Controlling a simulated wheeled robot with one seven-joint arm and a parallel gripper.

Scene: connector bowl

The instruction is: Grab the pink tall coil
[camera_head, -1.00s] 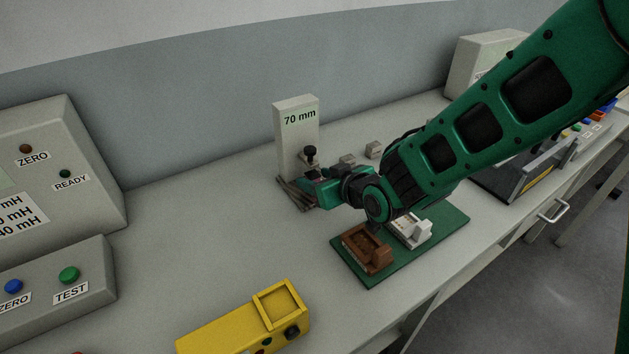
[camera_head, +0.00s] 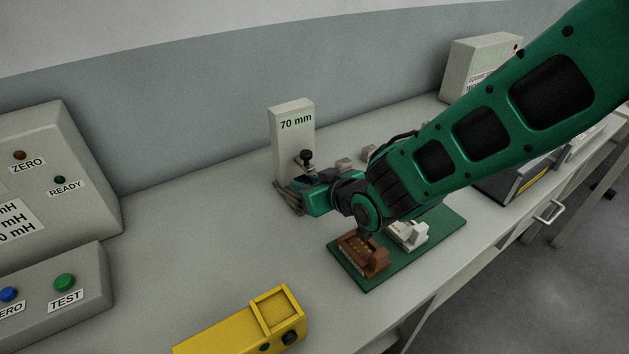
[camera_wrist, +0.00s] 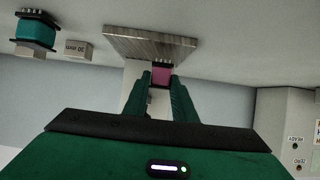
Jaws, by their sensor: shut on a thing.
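The pink coil (camera_wrist: 161,75) shows in the wrist view between my gripper's fingertips, with a dark ridged edge at its end. My gripper (camera_wrist: 161,82) is shut on it. In the head view my gripper (camera_head: 290,190) is low at the foot of the 70 mm post, and the coil is hidden there. A grey ribbed plate (camera_wrist: 150,45) lies right by the coil in the wrist view. I cannot tell whether the coil touches it.
The 70 mm post (camera_head: 292,140) with a black knob (camera_head: 306,154) stands right behind my gripper. A teal coil (camera_wrist: 35,30) shows in the wrist view. A green board (camera_head: 440,232) with brown (camera_head: 362,256) and white holders is below my arm. A yellow device (camera_head: 245,325) lies in front.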

